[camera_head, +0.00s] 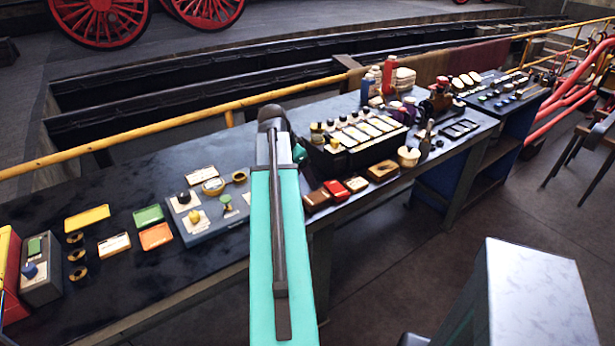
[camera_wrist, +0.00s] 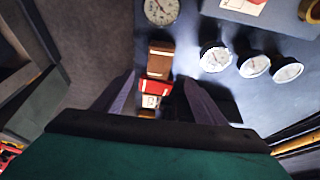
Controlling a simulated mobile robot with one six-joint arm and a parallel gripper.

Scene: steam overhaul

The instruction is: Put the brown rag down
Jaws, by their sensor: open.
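A small brown folded block (camera_head: 317,198), which looks like the brown rag, lies on the dark workbench (camera_head: 140,270) near its front edge. In the wrist view, the brown rag (camera_wrist: 160,60) lies flat just beyond my fingertips. My gripper (camera_wrist: 162,88) is open, with one dark finger on each side of the picture's middle. Nothing shows held between the fingers. The rag appears to rest on the bench, apart from both fingers. In the head view my arm hides the fingertips.
A red labelled block (camera_head: 337,189) and a pale one (camera_head: 356,184) sit right of the rag. A black rack (camera_head: 350,140) of labelled trays stands behind. Several round gauges (camera_wrist: 215,57) lie nearby in the wrist view. A yellow rail (camera_head: 130,132) runs behind the bench.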

